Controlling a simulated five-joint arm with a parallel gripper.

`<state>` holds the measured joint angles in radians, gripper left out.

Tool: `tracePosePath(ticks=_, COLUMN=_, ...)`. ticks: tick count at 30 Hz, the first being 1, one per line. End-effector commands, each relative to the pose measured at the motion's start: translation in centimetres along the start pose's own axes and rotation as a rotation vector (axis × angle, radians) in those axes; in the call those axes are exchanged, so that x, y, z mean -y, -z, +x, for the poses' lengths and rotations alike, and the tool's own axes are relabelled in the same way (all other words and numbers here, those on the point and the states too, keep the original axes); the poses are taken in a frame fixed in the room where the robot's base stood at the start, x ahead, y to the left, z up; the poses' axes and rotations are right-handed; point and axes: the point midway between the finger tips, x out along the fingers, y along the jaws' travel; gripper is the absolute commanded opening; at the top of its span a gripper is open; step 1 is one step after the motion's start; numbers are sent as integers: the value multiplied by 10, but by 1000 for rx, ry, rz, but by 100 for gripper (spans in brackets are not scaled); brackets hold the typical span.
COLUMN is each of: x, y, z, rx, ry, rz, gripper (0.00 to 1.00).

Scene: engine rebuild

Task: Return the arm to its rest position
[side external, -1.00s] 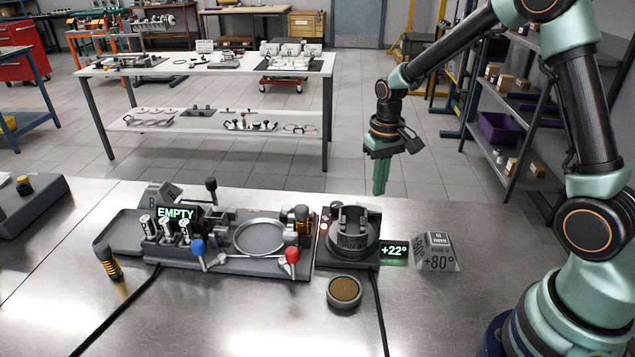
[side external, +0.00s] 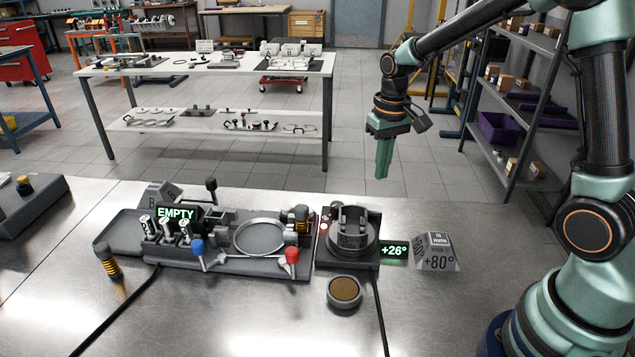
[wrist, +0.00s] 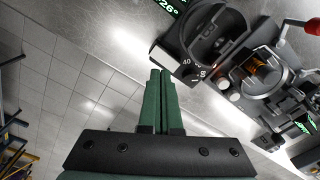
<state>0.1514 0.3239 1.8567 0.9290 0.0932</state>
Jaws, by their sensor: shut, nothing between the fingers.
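My gripper (side external: 383,158) hangs in the air above the far edge of the metal bench (side external: 230,325), with its green fingers pointing down. The fingers are closed together and empty, and they also show pressed together in the wrist view (wrist: 160,98). The gripper is up and behind the round dark heater unit (side external: 352,240), touching nothing. My arm reaches in from the right side of the side external view.
A grey fixture with a ring (side external: 259,237), a blue-knobbed lever (side external: 198,247) and a red-knobbed lever (side external: 292,256) stands left of the heater. A green display (side external: 393,252) reads +26°. A round brown-topped pot (side external: 344,291) stands in front.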

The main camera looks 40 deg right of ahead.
Motion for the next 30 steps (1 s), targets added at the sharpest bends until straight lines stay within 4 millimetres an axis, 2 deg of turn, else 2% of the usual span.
tracePosePath(ticks=1, x=3, y=-4, z=-13, rx=-28, ry=3, rz=-14, gripper=0)
tracePosePath(ticks=6, x=13, y=-28, z=-55, rx=-123, ry=14, rz=-63, gripper=0)
tracePosePath(ticks=15, x=25, y=-80, z=-104, rx=-293, ry=36, rz=-153, gripper=0)
tracePosePath(ticks=22, x=30, y=-116, z=-118, rx=-406, ry=53, rz=-213, gripper=0)
tracePosePath(ticks=30, x=31, y=-131, z=-121, rx=-457, ry=61, rz=-239, gripper=0)
